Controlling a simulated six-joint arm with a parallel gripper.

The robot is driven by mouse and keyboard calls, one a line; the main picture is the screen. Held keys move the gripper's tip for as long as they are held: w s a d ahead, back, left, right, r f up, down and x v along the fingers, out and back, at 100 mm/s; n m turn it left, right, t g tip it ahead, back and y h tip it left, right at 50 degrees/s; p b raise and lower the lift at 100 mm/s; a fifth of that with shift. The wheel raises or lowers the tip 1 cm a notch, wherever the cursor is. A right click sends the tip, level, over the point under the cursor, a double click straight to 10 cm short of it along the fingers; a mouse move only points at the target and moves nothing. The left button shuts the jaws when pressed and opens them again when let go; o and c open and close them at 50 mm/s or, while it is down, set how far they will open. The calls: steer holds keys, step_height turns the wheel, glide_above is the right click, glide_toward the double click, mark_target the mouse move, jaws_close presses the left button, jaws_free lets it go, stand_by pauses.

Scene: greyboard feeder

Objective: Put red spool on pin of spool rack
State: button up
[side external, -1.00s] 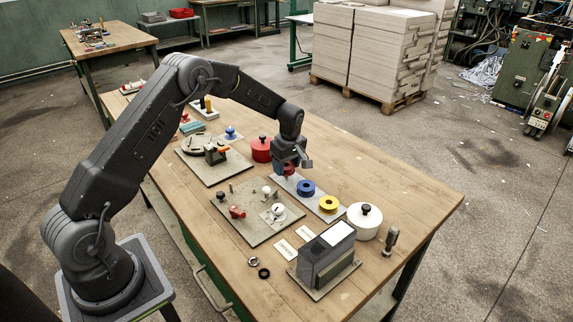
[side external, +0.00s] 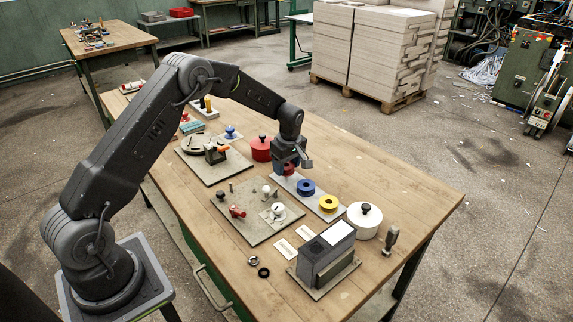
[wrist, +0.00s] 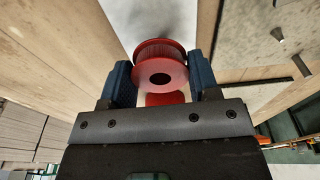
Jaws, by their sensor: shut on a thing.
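My gripper (side external: 289,164) is shut on the red spool (wrist: 160,62), which sits between the two blue-grey fingers in the wrist view. In the side external view the red spool (side external: 288,170) shows just under the fingers, at the far left end of the spool rack (side external: 337,214). The rack is a pale flat strip carrying a blue spool (side external: 306,188) and a yellow spool (side external: 328,203). The pin under the red spool is hidden, so I cannot tell whether the spool is around it or above it.
A red lidded pot (side external: 262,149) stands just behind my gripper. A white pot (side external: 364,220) stands beyond the yellow spool. A grey board (side external: 250,232) with small parts lies in front of the rack. Bare table (side external: 400,184) lies to the right.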

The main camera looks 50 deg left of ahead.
mark_target(290, 167)
steer(key=shift+f, duration=0.95)
stand_by(0.8)
steer(key=o, duration=1)
steer(key=shift+d+r, duration=0.25)
steer(key=shift+r, duration=2.05)
steer(key=shift+d+r, duration=0.3)
steer(key=shift+r, duration=2)
steer(key=shift+d+r, duration=0.25)
steer(key=shift+r, duration=2.05)
